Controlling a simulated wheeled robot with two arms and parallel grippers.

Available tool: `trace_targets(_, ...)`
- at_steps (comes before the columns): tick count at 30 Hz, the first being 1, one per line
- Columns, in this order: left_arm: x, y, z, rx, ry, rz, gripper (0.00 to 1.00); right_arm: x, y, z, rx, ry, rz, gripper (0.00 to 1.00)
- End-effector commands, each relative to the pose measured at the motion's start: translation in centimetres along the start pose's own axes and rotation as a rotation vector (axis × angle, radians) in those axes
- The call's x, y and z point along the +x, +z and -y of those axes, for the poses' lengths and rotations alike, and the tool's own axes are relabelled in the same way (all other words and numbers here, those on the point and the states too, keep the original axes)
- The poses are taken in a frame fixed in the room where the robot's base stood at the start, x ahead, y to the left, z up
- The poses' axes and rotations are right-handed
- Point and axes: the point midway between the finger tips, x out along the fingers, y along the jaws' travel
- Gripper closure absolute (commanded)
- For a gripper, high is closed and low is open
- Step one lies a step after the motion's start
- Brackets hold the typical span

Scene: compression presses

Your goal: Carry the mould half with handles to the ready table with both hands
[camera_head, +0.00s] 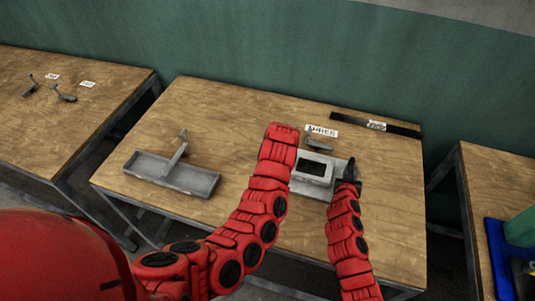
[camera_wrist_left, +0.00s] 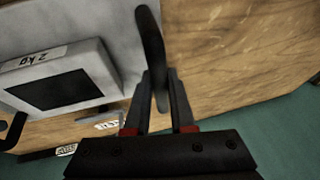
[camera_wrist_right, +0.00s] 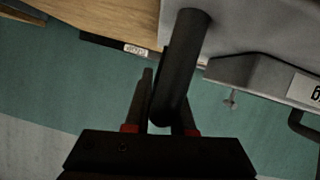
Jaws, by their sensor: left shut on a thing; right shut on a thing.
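The mould half (camera_head: 316,176) is a grey metal plate with a raised block and a dark rectangular recess, seen at the middle table in the head view. I cannot tell whether it rests on the wood or hangs just above it. My right gripper (camera_head: 348,172) is at its right side, shut on a dark round handle (camera_wrist_right: 181,62). My left gripper (camera_wrist_left: 159,75) is shut on the other dark handle (camera_wrist_left: 151,35); in the head view my left arm hides it. A "2 kg" label shows on the block in the left wrist view.
A left table (camera_head: 75,115) holds small hooks. A right table (camera_head: 490,175) has blue and green items. A green wall stands behind.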

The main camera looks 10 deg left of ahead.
Motion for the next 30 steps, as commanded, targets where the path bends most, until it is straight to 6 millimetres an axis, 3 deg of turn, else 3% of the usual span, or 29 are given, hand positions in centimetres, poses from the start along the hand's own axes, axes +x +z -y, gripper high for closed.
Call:
trace_targets(1,0.5,0.1,0.0,-0.001,-0.001,-0.005,1.00,0.2,0.3,0.1,0.000,0.000,-0.006,1.00)
trace_targets(2,0.3,0.0,0.0,-0.001,-0.001,-0.004,0.74,0.2,0.2,0.1,0.001,-0.001,-0.004,0.74)
trace_targets(6,0.2,0.0,0.0,-0.001,-0.001,-0.002,0.49,0.1,0.1,0.1,0.001,-0.001,-0.002,0.49)
trace_targets(19,-0.6,-0.1,0.0,-0.002,-0.001,-0.006,0.48,0.1,0.2,0.1,0.000,0.000,-0.001,0.48)
trace_targets(23,-2.2,0.0,-0.2,-0.002,0.001,-0.004,0.48,0.1,0.2,0.1,0.000,0.000,-0.001,0.48)
trace_targets(30,-7.0,0.0,-0.2,0.000,0.001,-0.006,0.48,0.1,0.2,0.1,0.000,0.000,0.000,0.48)
